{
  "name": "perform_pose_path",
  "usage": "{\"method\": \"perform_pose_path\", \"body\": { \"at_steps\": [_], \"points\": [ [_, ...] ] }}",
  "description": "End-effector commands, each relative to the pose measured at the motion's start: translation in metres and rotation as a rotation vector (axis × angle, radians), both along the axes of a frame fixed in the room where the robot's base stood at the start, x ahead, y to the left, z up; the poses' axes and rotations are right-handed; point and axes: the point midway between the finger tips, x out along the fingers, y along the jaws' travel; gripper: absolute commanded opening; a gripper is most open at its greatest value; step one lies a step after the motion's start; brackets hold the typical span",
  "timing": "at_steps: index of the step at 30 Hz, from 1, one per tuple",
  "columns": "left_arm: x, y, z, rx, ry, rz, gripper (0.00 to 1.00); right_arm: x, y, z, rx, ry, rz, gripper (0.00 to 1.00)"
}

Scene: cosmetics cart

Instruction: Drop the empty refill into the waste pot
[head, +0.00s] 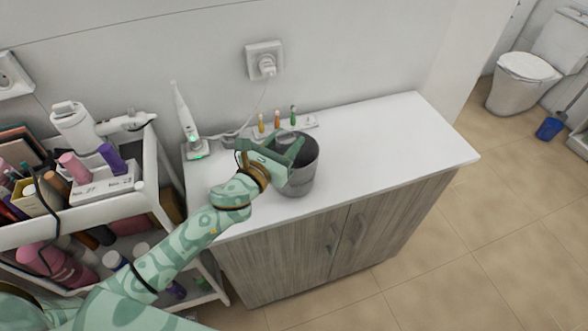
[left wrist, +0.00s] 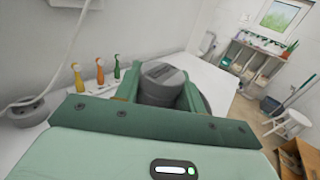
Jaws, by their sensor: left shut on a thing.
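The waste pot (head: 300,180) is a dark grey, open, round pot standing on the white counter. My left gripper (head: 285,151) is at its mouth, with the fingers over the opening. In the left wrist view, my left gripper (left wrist: 158,92) is shut on a dark grey, round piece, which I take to be the empty refill (left wrist: 160,76). The fingers hide its sides, and in the head view I cannot make it out. Whether it touches the pot's wall, I cannot tell. My right gripper is not in view.
A holder with several small coloured brushes (head: 277,120) stands behind the pot. A white electric toothbrush (head: 185,115) on its charger is to the left. A crowded white cart (head: 100,205) stands left of the counter. The counter's right part (head: 400,135) is clear.

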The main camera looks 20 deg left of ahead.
Motion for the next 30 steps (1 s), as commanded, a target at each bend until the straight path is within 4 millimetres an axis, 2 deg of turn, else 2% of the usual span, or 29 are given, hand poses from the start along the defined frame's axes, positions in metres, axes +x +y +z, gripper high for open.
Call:
{"method": "perform_pose_path", "body": {
  "at_steps": [4,5,6,7,15,19,23,30],
  "points": [
    [0.000,0.000,0.002,0.000,-0.001,0.000,0.19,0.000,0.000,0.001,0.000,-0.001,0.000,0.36],
    [0.000,0.000,0.002,0.000,-0.001,0.000,0.48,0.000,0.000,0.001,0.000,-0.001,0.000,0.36],
    [0.000,0.000,0.002,0.000,-0.001,0.000,0.59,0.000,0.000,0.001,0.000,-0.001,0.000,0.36],
    [0.000,0.000,0.002,0.000,-0.001,0.000,0.65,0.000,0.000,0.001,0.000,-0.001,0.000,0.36],
    [0.000,0.000,0.002,0.000,-0.001,0.000,0.65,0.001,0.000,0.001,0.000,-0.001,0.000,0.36],
    [-0.010,0.003,0.001,0.000,0.000,0.000,0.65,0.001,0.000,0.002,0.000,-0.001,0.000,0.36],
    [-0.035,0.011,0.000,0.001,0.003,-0.001,0.65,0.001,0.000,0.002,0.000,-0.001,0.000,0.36],
    [-0.099,0.031,-0.002,0.000,0.004,0.000,0.65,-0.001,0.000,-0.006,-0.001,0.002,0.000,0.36]
  ]
}}
